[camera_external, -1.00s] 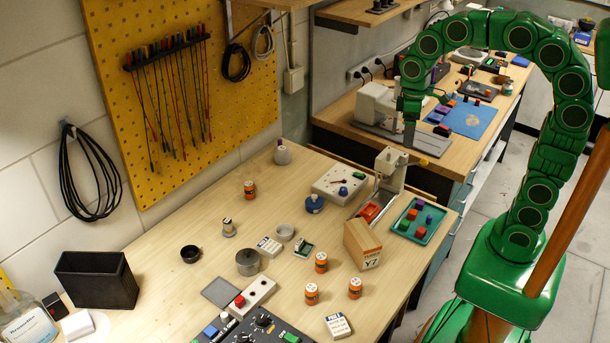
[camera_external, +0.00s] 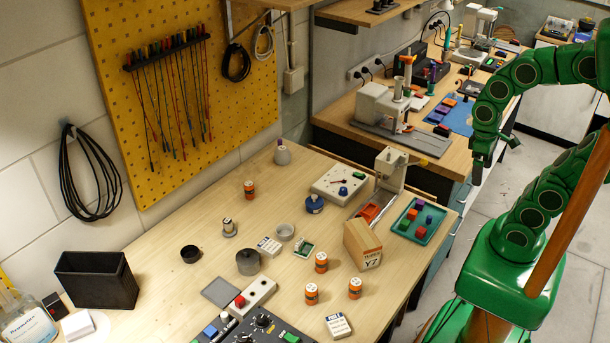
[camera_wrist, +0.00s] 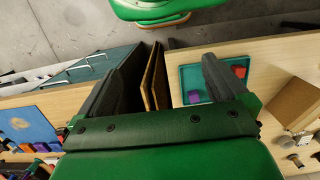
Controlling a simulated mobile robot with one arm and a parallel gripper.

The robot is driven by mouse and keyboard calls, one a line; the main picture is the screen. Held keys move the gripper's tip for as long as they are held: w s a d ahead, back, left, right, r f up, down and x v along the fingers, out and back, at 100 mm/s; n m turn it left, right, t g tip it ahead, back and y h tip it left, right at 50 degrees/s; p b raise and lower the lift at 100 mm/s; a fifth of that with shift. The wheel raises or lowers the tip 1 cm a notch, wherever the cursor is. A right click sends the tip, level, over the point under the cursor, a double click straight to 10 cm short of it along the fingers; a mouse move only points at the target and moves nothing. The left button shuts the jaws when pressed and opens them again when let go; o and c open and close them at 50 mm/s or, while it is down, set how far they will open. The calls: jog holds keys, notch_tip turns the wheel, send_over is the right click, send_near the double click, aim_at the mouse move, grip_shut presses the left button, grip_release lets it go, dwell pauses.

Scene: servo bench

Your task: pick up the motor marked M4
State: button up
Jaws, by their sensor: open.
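No M4 marking is legible in either view, so I cannot tell which thing is that motor. Several orange cylinders with pale tops stand upright on the near bench; one (camera_external: 321,262) is left of the wooden block marked Y7, and another (camera_external: 249,189) is farther back. My gripper (camera_external: 481,171) hangs at the right, beyond the near bench's right edge and apart from the cylinders. In the wrist view my gripper (camera_wrist: 160,82) has its two fingers wide apart, with nothing held between them.
The teal tray (camera_external: 437,234) holds small coloured blocks at the bench's right edge; it also shows in the wrist view (camera_wrist: 184,75). A black bin (camera_external: 97,280) is at left.

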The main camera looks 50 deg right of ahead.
jog(key=shift+s, duration=0.15)
jog(key=c, duration=0.8)
jog(key=m+t+y, duration=0.5)
jog(key=m+y, duration=0.8)
jog(key=m, duration=0.8)
send_over(233, 229)
jog(key=s+d, duration=0.2)
jog(key=d, duration=0.5)
notch_tip(233, 229, down, 11)
jog(key=shift+f, duration=0.1)
jog(key=shift+x, duration=3.9)
